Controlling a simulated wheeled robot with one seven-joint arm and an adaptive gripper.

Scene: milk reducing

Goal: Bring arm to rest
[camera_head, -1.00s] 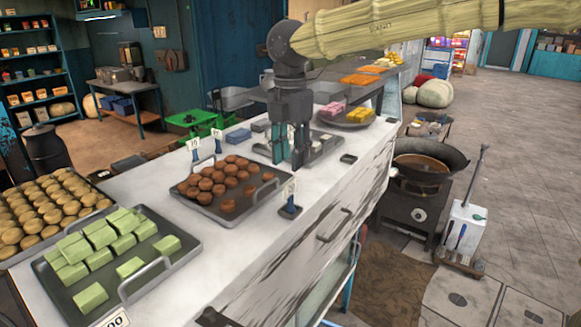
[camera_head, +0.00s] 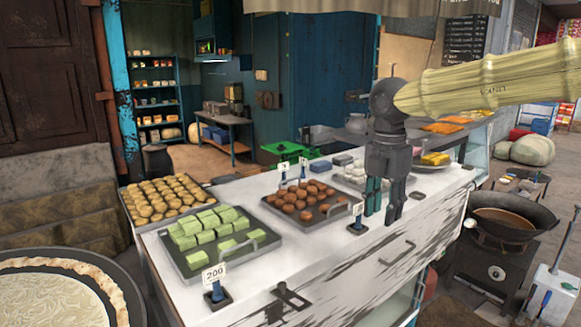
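My arm reaches in from the right edge of the head view as a pale ribbed sleeve (camera_head: 490,85). My dark gripper (camera_head: 383,210) hangs straight down from it, over the right part of the white counter (camera_head: 330,245). Its two fingers, with teal pads, stand apart, and nothing shows between them. The fingertips are near the right end of the tray of brown balls (camera_head: 282,216); whether they touch the counter is not clear.
Trays of green blocks (camera_head: 200,260) and yellow-brown sweets (camera_head: 140,222) stand left on the counter. A price sign (camera_head: 213,275) is at its front. A wide pan (camera_head: 125,305) fills the lower left. A wok (camera_head: 510,225) on a stove stands right.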

